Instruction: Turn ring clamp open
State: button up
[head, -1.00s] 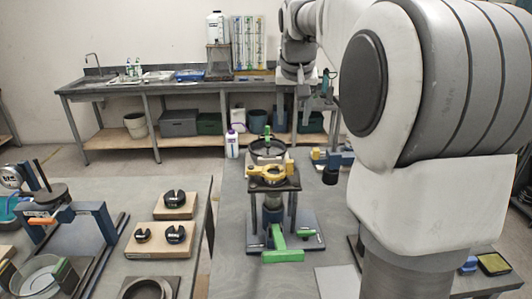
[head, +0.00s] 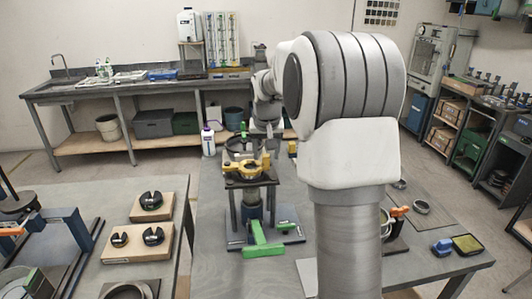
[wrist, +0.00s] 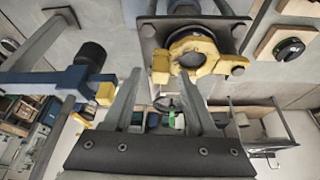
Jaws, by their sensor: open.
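The yellow ring clamp (head: 243,170) sits around the top of a dark stand (head: 252,203) on the grey table, in the middle of the head view. In the wrist view the ring clamp (wrist: 192,54) is at the upper middle, with a round opening and a lug at its lower left. My gripper (wrist: 162,85) is open and empty. Its two fingers are spread just below the clamp in the wrist picture, apart from it as far as I can tell.
A blue device with a yellow end (wrist: 60,82) lies left of my fingers in the wrist view. Green blocks (head: 259,241) are at the stand's foot. A white bottle (head: 208,141) stands behind. Black knobs on wooden blocks (head: 140,247) occupy the left table.

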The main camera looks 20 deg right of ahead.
grip_shut()
dwell(0.3)
dwell(1.2)
